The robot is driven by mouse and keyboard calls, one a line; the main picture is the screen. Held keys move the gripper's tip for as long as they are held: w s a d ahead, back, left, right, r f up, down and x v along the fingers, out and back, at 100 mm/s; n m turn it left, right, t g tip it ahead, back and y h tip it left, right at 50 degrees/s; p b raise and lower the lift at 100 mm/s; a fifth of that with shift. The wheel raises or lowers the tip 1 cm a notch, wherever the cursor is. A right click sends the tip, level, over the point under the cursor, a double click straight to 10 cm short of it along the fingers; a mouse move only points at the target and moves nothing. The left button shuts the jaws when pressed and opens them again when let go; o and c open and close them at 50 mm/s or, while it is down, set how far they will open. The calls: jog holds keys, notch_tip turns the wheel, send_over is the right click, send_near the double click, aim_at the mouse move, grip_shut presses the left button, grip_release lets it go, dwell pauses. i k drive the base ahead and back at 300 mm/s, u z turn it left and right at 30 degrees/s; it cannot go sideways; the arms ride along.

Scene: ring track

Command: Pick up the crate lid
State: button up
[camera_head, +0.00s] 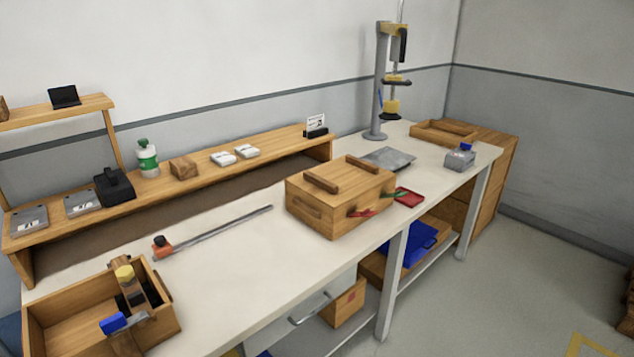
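A wooden crate (342,215) stands on the workbench, right of the middle of the picture. Its flat wooden lid (340,175) appears to lie closed on top, with two raised wooden bars across it. A red-handled and a green-handled item show at the crate's right front side; I cannot tell whether they touch it. The inside of the crate is hidden. My gripper is not in view.
The pale workbench (232,250) has free room left of the crate. A long bar clamp (215,235) lies there. An open wooden box (60,325) with tools stands at front left. A red tray (408,198) and grey plate (388,158) lie right of the crate, before a drill stand (381,85).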

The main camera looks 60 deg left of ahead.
aim_at(339, 181)
jog(key=u, duration=2.4)
jog(key=i, duration=0.25)
jog(key=z, duration=0.4)
